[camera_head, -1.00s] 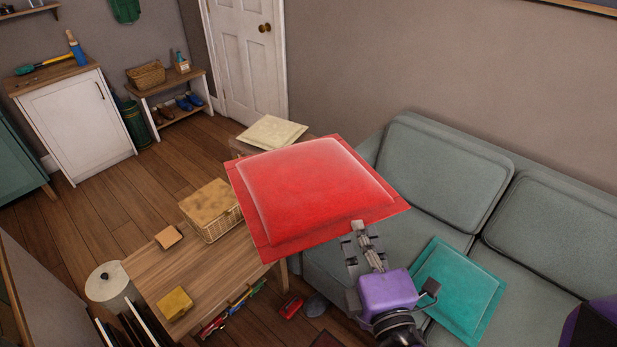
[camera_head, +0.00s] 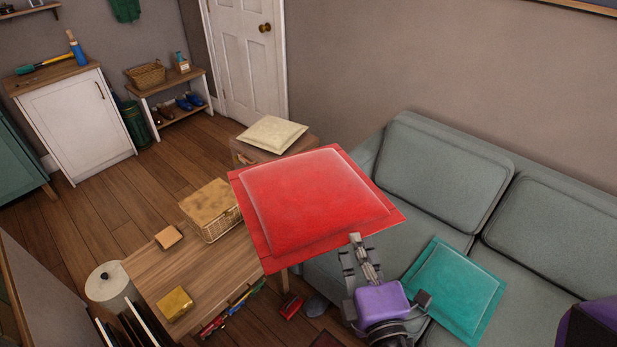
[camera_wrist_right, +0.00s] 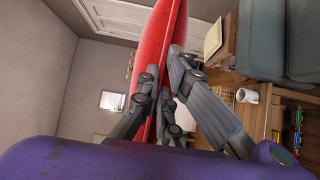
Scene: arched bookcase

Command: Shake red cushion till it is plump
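The red cushion (camera_head: 315,199) is held up in the air in the head view, its broad face turned up and its middle bulging. My right gripper (camera_head: 358,243) is shut on the cushion's near edge. In the right wrist view the red cushion (camera_wrist_right: 158,50) shows edge-on, and its thin rim runs between the fingers of the right gripper (camera_wrist_right: 160,98).
A grey-green sofa (camera_head: 440,172) stands at the right with a teal cushion (camera_head: 455,290) on its seat. A wooden table (camera_head: 215,262) stands at the lower left with a wicker basket (camera_head: 222,222). A cream cushion (camera_head: 272,133) lies on a box behind the red cushion.

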